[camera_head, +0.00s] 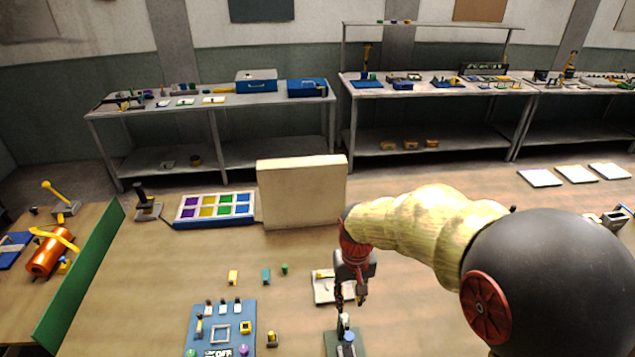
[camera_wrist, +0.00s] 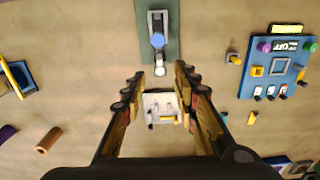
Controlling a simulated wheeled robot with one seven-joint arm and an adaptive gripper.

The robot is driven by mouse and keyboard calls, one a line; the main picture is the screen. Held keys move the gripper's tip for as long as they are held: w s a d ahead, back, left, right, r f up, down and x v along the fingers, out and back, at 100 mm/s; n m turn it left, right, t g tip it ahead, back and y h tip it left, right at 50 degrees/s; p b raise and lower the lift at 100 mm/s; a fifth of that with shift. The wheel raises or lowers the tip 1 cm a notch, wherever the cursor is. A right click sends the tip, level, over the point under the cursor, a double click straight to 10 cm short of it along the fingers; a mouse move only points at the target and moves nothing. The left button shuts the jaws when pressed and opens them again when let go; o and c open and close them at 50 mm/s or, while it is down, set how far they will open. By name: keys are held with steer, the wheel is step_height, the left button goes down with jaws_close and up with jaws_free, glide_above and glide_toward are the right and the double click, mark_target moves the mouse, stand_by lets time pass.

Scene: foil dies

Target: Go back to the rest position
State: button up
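My gripper (camera_head: 351,300) hangs over the workbench, fingers pointing down, at the lower middle of the head view. In the wrist view my gripper (camera_wrist: 159,78) has its two fingers spread well apart, with nothing held between them. A small white tray (camera_head: 322,296) with small parts on it lies on the bench behind the gripper. In the wrist view the white tray (camera_wrist: 150,99) shows between the fingers. A device with a blue knob on a green base (camera_head: 331,343) stands just in front of the gripper.
A blue board with small parts (camera_head: 207,330) lies to the left. Small coloured blocks (camera_head: 266,276) lie behind it. A beige upright box (camera_head: 302,192) and a colour tray (camera_head: 180,219) stand farther back. A green panel (camera_head: 85,270) edges the left side. Bare bench lies between these things.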

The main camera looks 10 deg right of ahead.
steer(key=s+d+r+t+b, duration=0.2)
steer(key=s+r+b, duration=0.2)
steer(key=s, duration=0.5)
steer(key=s+d+r+t+b, duration=0.2)
steer(key=s+r+t+b, duration=0.1)
steer(key=s+b, duration=0.5)
steer(key=shift+s+r+t, duration=0.3)
steer(key=shift+s+r, duration=0.1)
steer(key=shift+s, duration=0.15)
